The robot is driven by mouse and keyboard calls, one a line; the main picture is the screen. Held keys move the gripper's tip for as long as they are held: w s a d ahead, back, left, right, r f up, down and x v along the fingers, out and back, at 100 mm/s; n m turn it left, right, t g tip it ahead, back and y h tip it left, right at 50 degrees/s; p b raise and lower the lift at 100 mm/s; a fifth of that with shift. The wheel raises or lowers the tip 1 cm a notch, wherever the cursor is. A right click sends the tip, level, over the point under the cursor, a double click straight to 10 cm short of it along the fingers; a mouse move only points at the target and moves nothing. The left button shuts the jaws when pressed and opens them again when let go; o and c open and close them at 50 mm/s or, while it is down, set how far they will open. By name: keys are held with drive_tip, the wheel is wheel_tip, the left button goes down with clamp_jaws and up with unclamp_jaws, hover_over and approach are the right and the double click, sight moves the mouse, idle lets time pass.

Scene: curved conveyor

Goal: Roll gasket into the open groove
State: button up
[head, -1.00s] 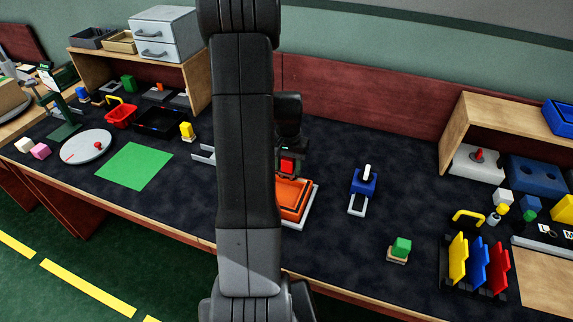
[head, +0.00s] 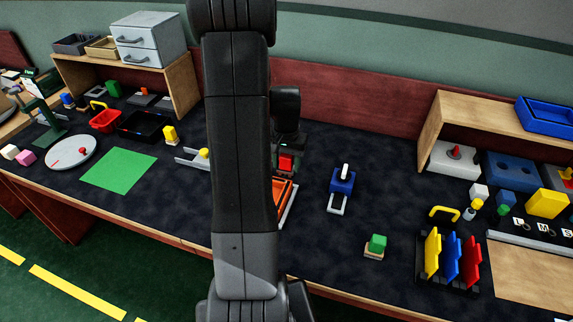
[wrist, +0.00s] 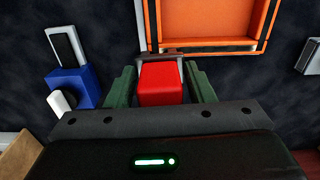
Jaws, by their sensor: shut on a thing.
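My gripper (wrist: 160,72) has its green fingers on both sides of a red block-shaped handle (wrist: 161,86) and is shut on it. A dark bar shows at the handle's far end, at the near edge of the orange tray (wrist: 210,44); I cannot tell whether they touch. The tray has a dark line along its rim and a pale border outside. In the head view my gripper (head: 286,151) and the red handle (head: 286,163) are just beyond the tray (head: 281,196), which is mostly hidden behind my arm. I cannot make out the gasket or groove clearly.
A blue block with a white knob and grey plate (head: 342,182) stands right of the tray. A green block on a wooden base (head: 376,245) and a rack of coloured plates (head: 450,259) are farther right. A green mat (head: 119,170) lies left.

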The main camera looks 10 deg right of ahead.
drive_tip(key=shift+r+p, duration=1.35)
drive_tip(key=shift+r, duration=0.95)
drive_tip(key=shift+d+f, duration=0.1)
drive_tip(key=shift+d, duration=0.05)
